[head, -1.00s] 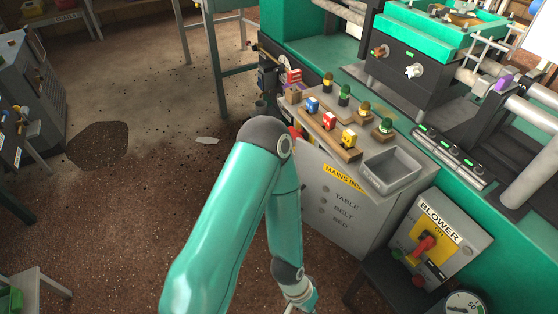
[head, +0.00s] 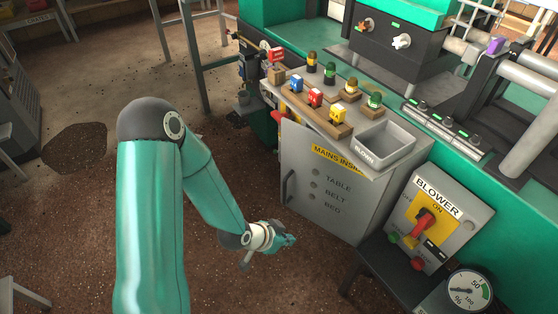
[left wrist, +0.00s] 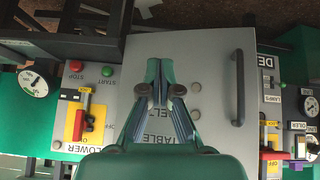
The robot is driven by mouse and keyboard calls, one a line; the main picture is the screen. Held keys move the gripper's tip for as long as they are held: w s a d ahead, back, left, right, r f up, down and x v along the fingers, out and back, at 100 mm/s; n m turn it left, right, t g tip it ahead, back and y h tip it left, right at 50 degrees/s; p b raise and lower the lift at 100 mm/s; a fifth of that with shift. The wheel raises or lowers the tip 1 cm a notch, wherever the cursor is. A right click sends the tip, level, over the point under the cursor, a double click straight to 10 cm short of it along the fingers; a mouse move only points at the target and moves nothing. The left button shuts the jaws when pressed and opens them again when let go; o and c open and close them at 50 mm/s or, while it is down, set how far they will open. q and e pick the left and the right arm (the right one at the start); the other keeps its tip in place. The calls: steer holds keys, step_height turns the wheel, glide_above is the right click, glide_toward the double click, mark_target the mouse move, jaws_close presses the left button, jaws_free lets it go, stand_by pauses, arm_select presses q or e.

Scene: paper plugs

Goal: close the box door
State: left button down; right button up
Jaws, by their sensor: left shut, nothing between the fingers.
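The grey box door (head: 325,190) is labelled MAINS INSIDE, TABLE, BELT and BED. Its left edge, with a dark handle (head: 290,186), stands out from the box, so the door looks partly open. In the head view my left gripper (head: 288,240) is low in front of the door's lower left part. In the left wrist view the door (left wrist: 205,65) appears upside down behind my shut, empty left gripper (left wrist: 160,66), and the handle (left wrist: 239,87) is right of the fingers. I cannot tell whether the fingertips touch the door. My right gripper is not in view.
The box top carries a grey tray (head: 385,145) and several coloured plugs, including a yellow one (head: 338,113). A BLOWER panel (head: 450,215) with a red lever and a gauge (head: 468,290) stand at right. Brown floor left of the door is open.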

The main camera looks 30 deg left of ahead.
arm_select(q)
steer(key=w+a+r+m+t+y+b, duration=0.1)
steer(key=w+a+r+m+t+b, duration=0.15)
steer(key=a, duration=0.25)
steer(key=w+a+r+m+t+y+b, duration=0.1)
steer(key=w+a+m+t+b, duration=0.1)
steer(key=a+m+t+b, duration=0.15)
steer(key=m+t+b, duration=0.5)
steer(key=m+b, duration=0.1)
steer(key=m, duration=0.3)
glide_toward(282, 139)
steer(key=w, duration=0.2)
steer(key=w+b, duration=0.1)
steer(key=w, duration=0.3)
steer(key=shift+w+d+f, duration=0.1)
steer(key=shift+w+d, duration=0.2)
steer(key=shift+d, duration=0.05)
steer(key=shift+w, duration=0.15)
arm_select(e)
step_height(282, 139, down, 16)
